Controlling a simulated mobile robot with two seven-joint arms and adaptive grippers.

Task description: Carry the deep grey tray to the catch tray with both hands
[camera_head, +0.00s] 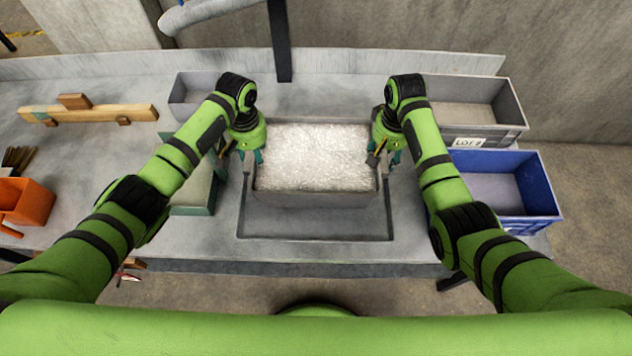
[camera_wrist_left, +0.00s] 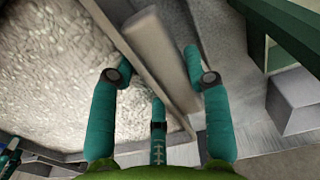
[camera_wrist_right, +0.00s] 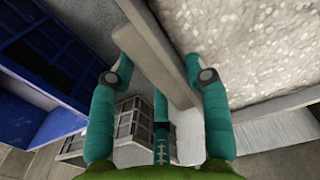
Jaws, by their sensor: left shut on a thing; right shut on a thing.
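The deep grey tray (camera_head: 315,199) is filled with pale, whitish grain (camera_head: 313,157) and sits level between my two arms. The shallow grey catch tray (camera_head: 315,224) shows around and in front of it; I cannot tell whether the deep tray touches it or hangs just above. My left gripper (camera_head: 252,157) is shut on the deep tray's left side; the left wrist view shows its grey handle bar (camera_wrist_left: 158,50) between the fingers. My right gripper (camera_head: 384,155) is shut on the right side, with the handle bar (camera_wrist_right: 152,50) between its fingers in the right wrist view.
At right stand a grey bin labelled LOT (camera_head: 470,130) and a blue crate (camera_head: 510,222). At left are a small grey bin (camera_head: 183,112), a green-grey box (camera_head: 190,210), a wooden piece (camera_head: 95,115) and an orange bin (camera_head: 32,205). A dark post (camera_head: 281,45) rises behind.

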